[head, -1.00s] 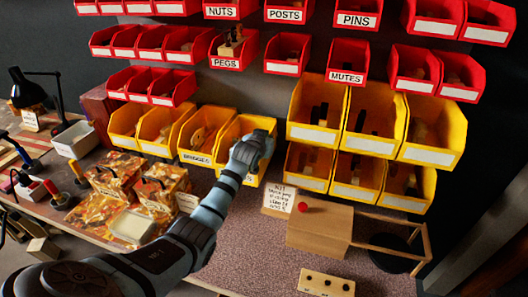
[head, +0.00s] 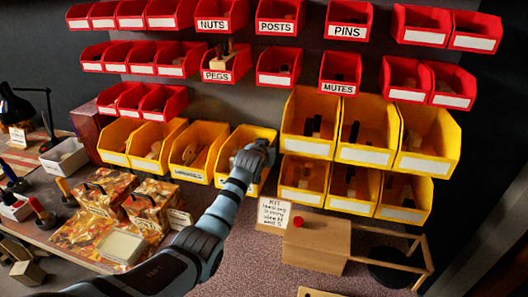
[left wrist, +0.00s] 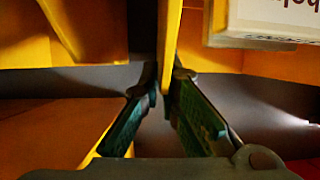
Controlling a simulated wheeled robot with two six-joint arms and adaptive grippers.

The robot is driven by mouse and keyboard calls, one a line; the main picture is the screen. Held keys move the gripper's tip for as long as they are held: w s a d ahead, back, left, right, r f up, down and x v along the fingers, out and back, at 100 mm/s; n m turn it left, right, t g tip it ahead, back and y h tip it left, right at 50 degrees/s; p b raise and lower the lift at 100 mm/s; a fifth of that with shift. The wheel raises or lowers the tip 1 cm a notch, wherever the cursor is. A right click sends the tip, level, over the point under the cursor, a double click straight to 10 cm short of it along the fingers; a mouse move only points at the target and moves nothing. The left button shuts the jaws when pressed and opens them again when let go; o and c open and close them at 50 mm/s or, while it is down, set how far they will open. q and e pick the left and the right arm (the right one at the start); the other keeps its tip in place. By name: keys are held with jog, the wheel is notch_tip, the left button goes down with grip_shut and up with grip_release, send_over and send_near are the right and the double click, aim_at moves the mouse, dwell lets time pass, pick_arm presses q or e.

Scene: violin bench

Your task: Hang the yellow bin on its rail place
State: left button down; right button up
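The yellow bin (head: 232,151) is at the right end of the left group of yellow bins, beside a neighbouring bin. My left gripper (head: 258,154) is at its right side and hides part of its front. In the left wrist view, the two green-padded fingers of my left gripper (left wrist: 164,84) close on a thin yellow wall (left wrist: 171,45) between their tips. The bin's back and the rail behind it are hidden, so I cannot tell whether it hangs there. My right gripper is not in view.
Other yellow bins (head: 198,150) are close on the left, and taller yellow bins (head: 311,112) on the right. Red bins (head: 226,66) hang above. A KIT card (head: 273,215) and wooden block (head: 318,245) stand below right. Patterned boxes (head: 150,198) are on the bench at left.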

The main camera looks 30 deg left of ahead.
aim_at(272, 143)
pick_arm(q)
jog(key=shift+r+p, duration=0.2)
jog(key=shift+p, duration=0.1)
jog(key=shift+w+d, duration=0.1)
jog(key=shift+d, duration=0.05)
dwell(0.3)
dwell(0.3)
jog(key=shift+w, duration=0.15)
jog(key=shift+w+a+b, duration=0.25)
jog(key=shift+w+b, duration=0.4)
jog(key=shift+b, duration=0.45)
jog(key=shift+w+a+b, duration=0.2)
jog(key=shift+w+b, duration=0.4)
jog(key=shift+b, duration=0.5)
dwell(1.3)
jog(key=shift+f+b, duration=0.5)
jog(key=shift+f, duration=0.45)
dwell(0.4)
jog(key=c, duration=1.7)
grip_release()
